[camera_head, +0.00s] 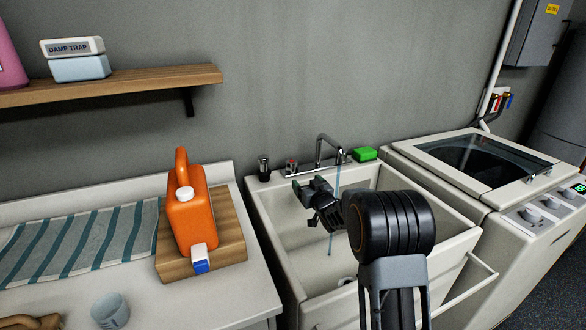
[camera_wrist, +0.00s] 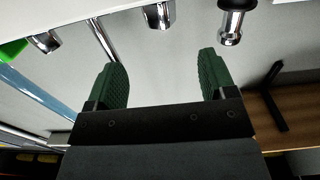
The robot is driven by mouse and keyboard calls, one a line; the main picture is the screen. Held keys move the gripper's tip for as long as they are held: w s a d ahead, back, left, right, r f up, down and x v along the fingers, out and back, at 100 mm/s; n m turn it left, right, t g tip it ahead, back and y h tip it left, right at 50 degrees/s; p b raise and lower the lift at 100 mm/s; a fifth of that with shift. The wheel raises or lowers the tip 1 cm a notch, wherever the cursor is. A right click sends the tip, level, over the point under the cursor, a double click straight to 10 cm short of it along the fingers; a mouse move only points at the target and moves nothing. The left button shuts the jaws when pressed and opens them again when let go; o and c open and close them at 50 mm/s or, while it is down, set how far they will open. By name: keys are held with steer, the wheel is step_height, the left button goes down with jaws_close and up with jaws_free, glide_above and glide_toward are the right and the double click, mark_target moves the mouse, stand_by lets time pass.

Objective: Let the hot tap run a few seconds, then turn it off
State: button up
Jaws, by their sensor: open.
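The hot tap (camera_head: 291,167), a chrome handle with a red mark, is at the left of the spout (camera_head: 322,145) on the back of the sink (camera_head: 262,215). A thin stream of water (camera_head: 336,185) falls from the spout into the basin. My gripper (camera_head: 309,186) is open and empty, over the basin just in front of the hot tap. In the wrist view, the hot tap (camera_wrist: 158,15) stands beyond the gap between my green fingertips (camera_wrist: 163,68), apart from them. The spout (camera_wrist: 103,38) is left of it there.
A black-and-chrome fitting (camera_head: 264,168) stands left of the hot tap, and a green sponge (camera_head: 365,154) lies right of the spout. An orange jug (camera_head: 192,220) stands on a wooden board on the left counter. A washing machine (camera_head: 500,185) is at the right.

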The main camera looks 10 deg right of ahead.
mark_target(294, 168)
steer(key=w, duration=0.4)
steer(key=w+a, duration=0.1)
steer(key=w, duration=0.3)
steer(key=w+a+p, duration=0.1)
steer(key=w, duration=0.3)
steer(key=shift+w+a, duration=0.25)
